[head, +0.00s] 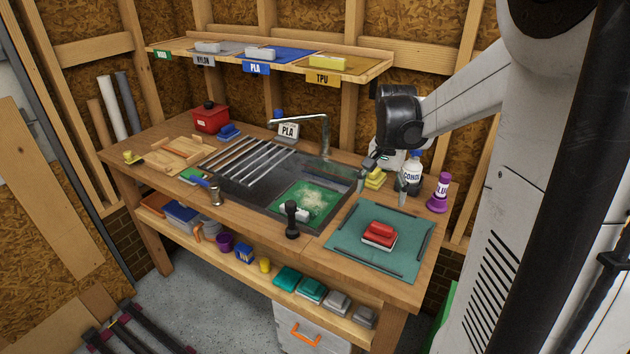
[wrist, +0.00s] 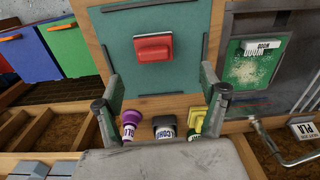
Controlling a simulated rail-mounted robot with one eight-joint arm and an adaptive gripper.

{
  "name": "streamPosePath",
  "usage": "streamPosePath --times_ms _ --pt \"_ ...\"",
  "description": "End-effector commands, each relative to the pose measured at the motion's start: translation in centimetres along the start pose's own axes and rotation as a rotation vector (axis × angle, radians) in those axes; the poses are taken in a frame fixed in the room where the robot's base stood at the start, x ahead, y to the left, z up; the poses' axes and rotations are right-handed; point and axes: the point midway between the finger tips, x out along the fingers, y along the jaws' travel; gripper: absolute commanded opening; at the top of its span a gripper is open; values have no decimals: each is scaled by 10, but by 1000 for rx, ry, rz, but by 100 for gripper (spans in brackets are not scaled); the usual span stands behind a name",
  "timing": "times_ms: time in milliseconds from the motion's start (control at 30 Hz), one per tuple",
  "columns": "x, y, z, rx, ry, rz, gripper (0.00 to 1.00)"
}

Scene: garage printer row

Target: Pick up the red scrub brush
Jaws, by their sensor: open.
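The red scrub brush (head: 380,232) lies on a teal mat (head: 345,250) at the right end of the workbench. It has a red grip over a pale base. The wrist view also shows the brush (wrist: 153,48) on the mat (wrist: 115,75), whole and unobstructed. My gripper (head: 382,188) is open and empty, above the bench behind the mat. In the wrist view my gripper's fingers (wrist: 160,98) are spread wide, with the brush beyond their tips and apart from them.
The sink (head: 260,195), with a faucet (head: 324,135), lies left of the mat. A black-handled object (head: 291,220) stands at the sink's front edge.

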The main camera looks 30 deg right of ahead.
Motion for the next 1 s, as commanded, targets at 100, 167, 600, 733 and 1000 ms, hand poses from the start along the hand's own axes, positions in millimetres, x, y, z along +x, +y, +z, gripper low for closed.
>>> streamPosePath --times_ms 100,167,600,733,1000 --pt "-4 7 -12 37 -20 10 75" --pt "-3 9 -14 46 -25 12 75" --pt "63 10 -13 49 -27 14 75" --pt "78 10 -13 49 -27 13 75" --pt "92 11 -13 49 -27 13 75"
